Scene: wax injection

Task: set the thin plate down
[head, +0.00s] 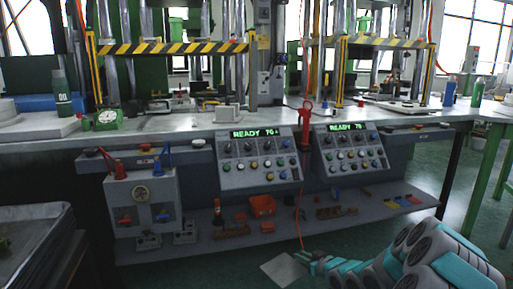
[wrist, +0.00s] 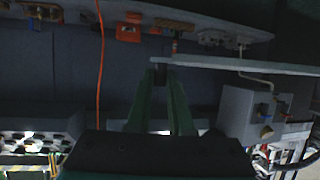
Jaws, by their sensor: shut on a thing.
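The thin plate (head: 282,270) is a flat light-grey sheet, low in front of the bench in the head view. My gripper (head: 305,258) is shut on its right edge, and the plate reaches out to the left. In the wrist view the plate (wrist: 240,66) shows nearly edge-on as a pale strip. My gripper (wrist: 161,74) there has its two dark green fingers closed together at one end of the strip. The plate is in the air, apart from the bench. The exact contact between the fingertips and the plate is too dark to make out.
The bench top (head: 180,124) carries machines, a green clock (head: 107,119) and bottles. Two control panels (head: 258,158) face me. The lower shelf (head: 330,222) holds an orange box (head: 262,206) and small tools. An orange cable (head: 300,205) hangs near my gripper. A grey tray (head: 30,235) stands at left.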

